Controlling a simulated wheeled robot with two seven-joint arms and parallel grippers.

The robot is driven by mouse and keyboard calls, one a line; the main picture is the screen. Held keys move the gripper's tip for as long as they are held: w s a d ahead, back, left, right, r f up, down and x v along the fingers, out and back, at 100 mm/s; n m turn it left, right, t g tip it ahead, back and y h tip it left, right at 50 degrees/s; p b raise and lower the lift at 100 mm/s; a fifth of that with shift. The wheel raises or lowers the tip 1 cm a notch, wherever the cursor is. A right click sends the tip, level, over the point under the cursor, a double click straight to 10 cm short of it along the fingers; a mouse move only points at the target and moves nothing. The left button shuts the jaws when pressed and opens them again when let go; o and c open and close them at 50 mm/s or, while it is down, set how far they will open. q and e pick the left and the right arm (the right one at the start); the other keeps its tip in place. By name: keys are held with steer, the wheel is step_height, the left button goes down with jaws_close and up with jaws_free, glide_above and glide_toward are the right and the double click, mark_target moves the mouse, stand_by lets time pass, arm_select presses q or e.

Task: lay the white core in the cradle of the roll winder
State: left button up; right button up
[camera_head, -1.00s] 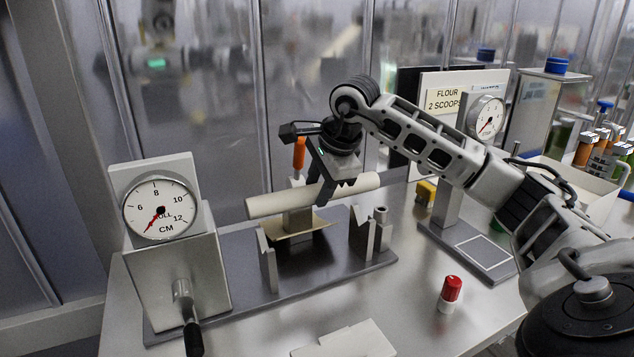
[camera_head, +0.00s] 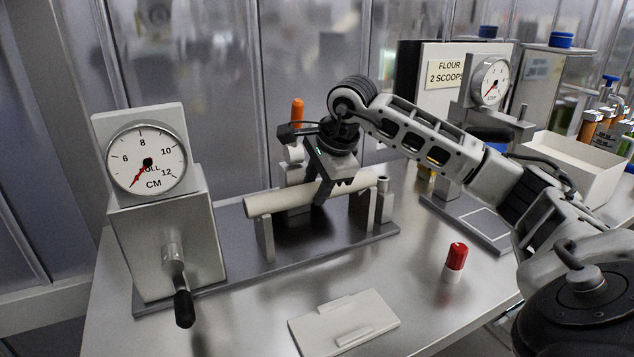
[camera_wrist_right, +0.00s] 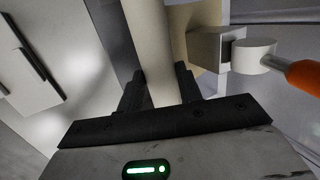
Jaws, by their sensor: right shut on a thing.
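The white core (camera_head: 268,202) is a pale tube lying level across the upright notched supports of the roll winder (camera_head: 292,244). It appears to be in or just over the cradle; I cannot tell if it bears fully on both supports. My right gripper (camera_head: 322,192) is shut on the core near its middle, reaching down from above. In the right wrist view the core (camera_wrist_right: 151,45) runs between the two dark fingers (camera_wrist_right: 160,92). The winder's dial box (camera_head: 150,165) with a hand crank (camera_head: 178,280) stands at its left end. My left gripper is not in view.
An orange-handled part (camera_head: 297,112) stands behind the core. A second dial (camera_head: 490,82), a flour sign (camera_head: 444,73) and a white tray (camera_head: 572,165) are at the right.

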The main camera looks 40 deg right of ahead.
steer(key=o, duration=1.2)
steer(key=shift+p+v, duration=0.6)
steer(key=shift+v, duration=7.4)
